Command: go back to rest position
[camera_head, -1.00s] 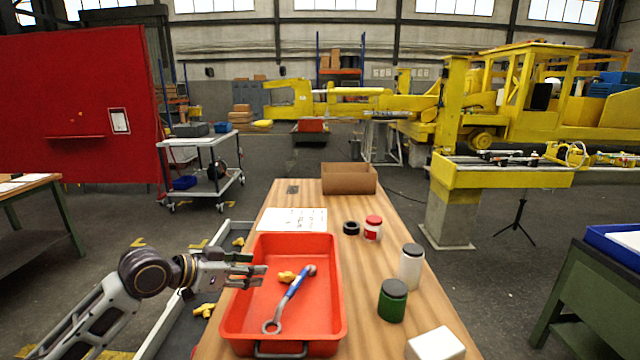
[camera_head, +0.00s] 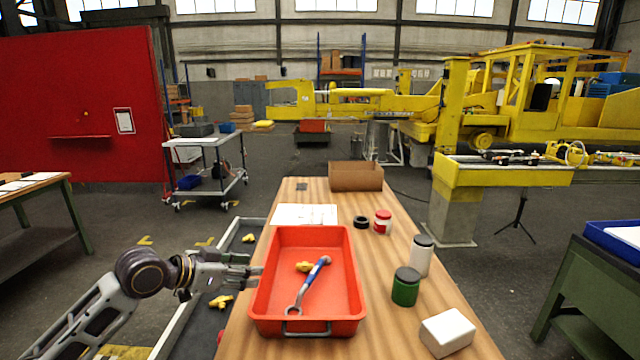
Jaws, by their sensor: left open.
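My left gripper (camera_head: 250,277) comes in from the left at the left rim of the red tray. It is open and empty, with its fingertips close to that rim; I cannot tell whether they touch it. The red tray (camera_head: 345,312) stands on the wooden table (camera_head: 385,325). My right gripper is not in view.
On the table stand a green jar (camera_head: 405,287), a white bottle (camera_head: 421,256), a red-and-white jar (camera_head: 382,222), a black ring (camera_head: 361,222), a white block (camera_head: 447,332), a paper sheet (camera_head: 305,214) and a cardboard box (camera_head: 356,176). Yellow parts (camera_head: 221,301) lie left of the table.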

